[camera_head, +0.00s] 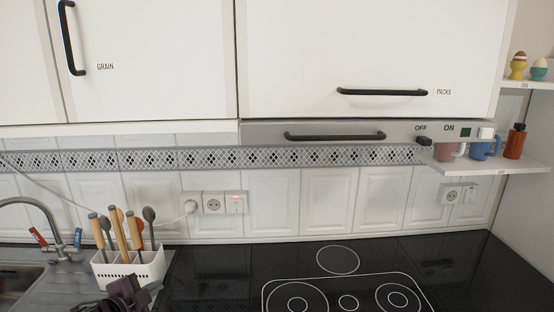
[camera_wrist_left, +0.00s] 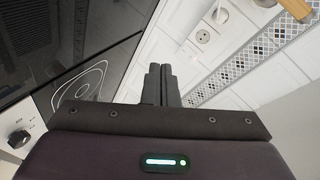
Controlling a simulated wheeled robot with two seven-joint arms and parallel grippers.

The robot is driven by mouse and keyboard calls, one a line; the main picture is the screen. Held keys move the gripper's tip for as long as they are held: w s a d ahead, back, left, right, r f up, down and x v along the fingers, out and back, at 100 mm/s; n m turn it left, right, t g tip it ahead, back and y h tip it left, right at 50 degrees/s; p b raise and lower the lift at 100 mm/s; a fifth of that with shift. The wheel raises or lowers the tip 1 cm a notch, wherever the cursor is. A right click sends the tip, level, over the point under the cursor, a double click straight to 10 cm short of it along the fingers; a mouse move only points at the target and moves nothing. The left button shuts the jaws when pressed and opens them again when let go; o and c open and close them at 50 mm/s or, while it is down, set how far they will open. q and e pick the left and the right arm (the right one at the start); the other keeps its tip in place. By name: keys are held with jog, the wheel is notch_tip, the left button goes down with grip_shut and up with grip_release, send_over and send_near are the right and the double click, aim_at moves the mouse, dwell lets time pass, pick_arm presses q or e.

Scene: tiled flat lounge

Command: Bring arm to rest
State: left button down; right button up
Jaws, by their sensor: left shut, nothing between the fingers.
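My left gripper (camera_head: 124,297) shows at the bottom left of the head view, dark, in front of the white utensil holder (camera_head: 148,270). In the left wrist view, the left gripper (camera_wrist_left: 160,70) has its two fingers together with nothing between them. The cooktop and the tiled wall show beyond the fingers. My right gripper is not in view.
A black glass cooktop (camera_head: 337,260) lies at the bottom centre. A sink tap (camera_head: 45,230) stands at the left. White cabinets (camera_head: 360,50) and a hood with a black handle (camera_head: 335,136) hang above. A shelf (camera_head: 480,163) with mugs is at the right.

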pick_arm(q)
jog(key=s+d+f+n+g+y, duration=0.35)
jog(key=s+d+f+n, duration=0.4)
jog(key=s, duration=0.45)
jog(key=s+d+f+n+g, duration=0.1)
jog(key=s+d+n+g, duration=0.2)
jog(key=s, duration=0.5)
jog(key=s+d+n+g, duration=0.2)
jog(key=s+d+g, duration=0.15)
jog(key=s, duration=0.45)
notch_tip(320, 180, down, 33)
jog(key=s+a+g, duration=0.1)
jog(key=s, duration=0.2)
jog(key=s+a+f, duration=0.2)
jog(key=s+f, duration=0.6)
jog(key=s, duration=0.1)
jog(key=s+a+f+g+b, duration=0.1)
jog(key=s+f, duration=0.8)
jog(key=shift+s+a+h, duration=0.25)
jog(key=shift+a+h, duration=0.1)
